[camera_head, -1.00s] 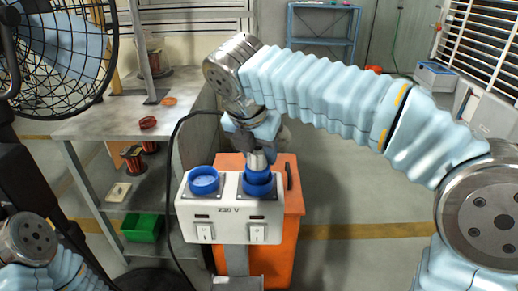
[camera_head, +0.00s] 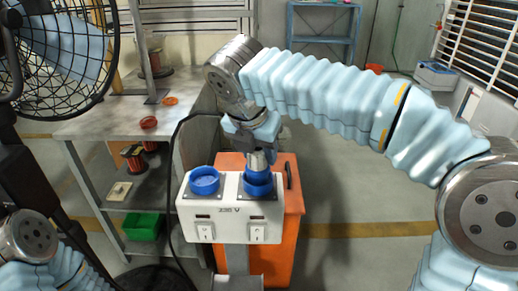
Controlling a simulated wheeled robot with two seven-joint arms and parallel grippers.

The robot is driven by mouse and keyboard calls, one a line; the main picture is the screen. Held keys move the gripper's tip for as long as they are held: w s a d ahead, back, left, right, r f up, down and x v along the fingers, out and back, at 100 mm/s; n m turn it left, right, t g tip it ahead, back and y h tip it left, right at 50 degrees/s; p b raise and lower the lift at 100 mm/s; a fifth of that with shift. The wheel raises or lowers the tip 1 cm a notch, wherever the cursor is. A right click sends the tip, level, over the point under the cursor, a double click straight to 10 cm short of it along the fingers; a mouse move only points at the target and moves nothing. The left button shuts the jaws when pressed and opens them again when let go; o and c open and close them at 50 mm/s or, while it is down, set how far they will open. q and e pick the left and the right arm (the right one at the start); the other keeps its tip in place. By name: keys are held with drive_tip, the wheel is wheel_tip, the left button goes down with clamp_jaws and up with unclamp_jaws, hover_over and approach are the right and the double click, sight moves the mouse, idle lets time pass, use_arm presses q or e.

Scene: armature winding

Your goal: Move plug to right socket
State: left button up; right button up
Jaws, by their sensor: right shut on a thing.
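A white socket box (camera_head: 231,209) marked 230 V has two blue round sockets and two switches. The left socket (camera_head: 204,181) shows empty with its lid area facing up. The plug (camera_head: 258,160), a grey metallic cylinder with a blue lower part, stands upright at the right socket (camera_head: 258,188). My right gripper (camera_head: 256,142) comes from above and is shut on the plug's upper part. How deep the plug sits in the right socket is hard to see. My left arm shows at the lower left, but its gripper is not in view.
A black cable (camera_head: 173,165) loops left of the box. An orange cabinet (camera_head: 287,225) stands behind it. A grey workbench (camera_head: 120,118) with spools and a green bin (camera_head: 141,226) is at left, near a black fan (camera_head: 62,55). Floor at right is clear.

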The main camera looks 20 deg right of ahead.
idle(0.4)
drive_tip(key=shift+p, duration=0.35)
drive_tip(key=shift+f+b, duration=0.4)
drive_tip(key=shift+f, duration=0.25)
drive_tip(key=o, duration=0.8)
drive_tip(key=shift+r, duration=0.1)
